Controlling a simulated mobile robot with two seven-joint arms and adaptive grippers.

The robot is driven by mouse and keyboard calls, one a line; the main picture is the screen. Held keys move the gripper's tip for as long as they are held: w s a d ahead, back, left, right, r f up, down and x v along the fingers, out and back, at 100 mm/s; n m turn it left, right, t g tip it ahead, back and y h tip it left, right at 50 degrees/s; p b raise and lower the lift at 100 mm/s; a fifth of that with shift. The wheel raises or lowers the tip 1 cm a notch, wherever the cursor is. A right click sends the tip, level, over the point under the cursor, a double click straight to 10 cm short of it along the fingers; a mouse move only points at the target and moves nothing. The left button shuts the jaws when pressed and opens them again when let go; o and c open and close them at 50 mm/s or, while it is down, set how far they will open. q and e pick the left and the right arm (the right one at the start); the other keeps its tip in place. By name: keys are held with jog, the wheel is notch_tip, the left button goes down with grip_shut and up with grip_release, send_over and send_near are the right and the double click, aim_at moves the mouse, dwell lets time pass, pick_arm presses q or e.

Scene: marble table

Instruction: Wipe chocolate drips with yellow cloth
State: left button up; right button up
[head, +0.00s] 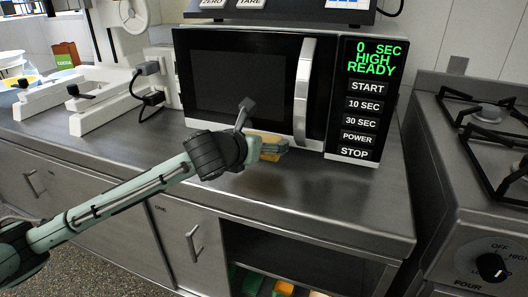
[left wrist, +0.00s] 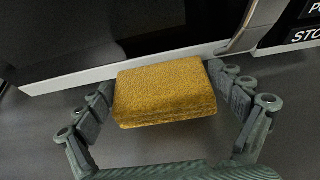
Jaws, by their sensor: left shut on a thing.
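The yellow cloth (left wrist: 165,90) is a folded, thick, rough-textured pad. My left gripper (left wrist: 165,100) is shut on it, with a finger on each side, in the left wrist view. In the head view my left gripper (head: 262,150) is at the counter in front of the microwave, and part of the cloth (head: 270,154) shows yellow at its tip. No chocolate drips can be made out in either view. My right gripper is not in view.
The microwave (head: 245,75) stands just behind the cloth. The metal counter (head: 340,200) is clear to the right and front. A stove (head: 490,150) is at the right. A white scale-like apparatus (head: 100,95) with a plug stands at the left.

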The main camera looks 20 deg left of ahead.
pick_arm(q)
jog(key=shift+r, duration=1.95)
